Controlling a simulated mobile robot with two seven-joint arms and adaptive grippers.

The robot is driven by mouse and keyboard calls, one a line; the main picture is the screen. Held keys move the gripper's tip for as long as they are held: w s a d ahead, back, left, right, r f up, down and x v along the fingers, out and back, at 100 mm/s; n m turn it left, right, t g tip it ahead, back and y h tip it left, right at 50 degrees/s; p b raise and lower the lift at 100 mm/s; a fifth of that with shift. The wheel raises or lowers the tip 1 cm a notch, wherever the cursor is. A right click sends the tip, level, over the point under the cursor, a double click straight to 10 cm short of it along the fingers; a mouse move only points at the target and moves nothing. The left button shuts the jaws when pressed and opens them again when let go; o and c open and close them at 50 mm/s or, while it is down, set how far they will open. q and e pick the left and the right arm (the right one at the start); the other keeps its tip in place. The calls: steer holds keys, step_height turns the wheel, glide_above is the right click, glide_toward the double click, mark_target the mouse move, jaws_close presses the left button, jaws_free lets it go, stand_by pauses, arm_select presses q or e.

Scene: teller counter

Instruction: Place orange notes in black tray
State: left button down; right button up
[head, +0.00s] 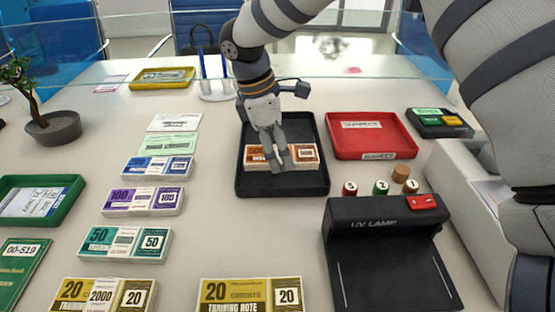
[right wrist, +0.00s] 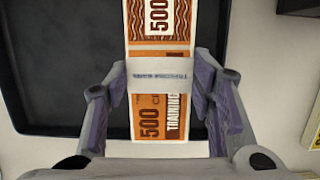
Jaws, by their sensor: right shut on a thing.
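The bundle of orange 500 notes (head: 258,158) with a pale band is in the black tray (head: 325,183), near the tray's middle. My right gripper (head: 281,160) reaches down over the bundle with its fingers on it. In the right wrist view the orange notes (right wrist: 160,115) lie between the two fingers, which are shut on the long sides near the band. The black tray (right wrist: 50,70) spreads beneath them in that view. Whether the bundle touches the tray floor I cannot tell. My left gripper is not in view.
A red tray (head: 340,143) stands right of the black tray. A black UV lamp (head: 385,225) and several numbered stamps stand in front of it. Several note stacks, such as the purple notes (head: 143,201), line the left. A yellow tray (head: 160,84) is at the back.

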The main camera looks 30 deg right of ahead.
mark_target(280, 161)
step_height(280, 161, down, 3)
steer(key=shift+f, duration=0.1)
steer(key=o, duration=1.2)
steer(key=v, duration=1.2)
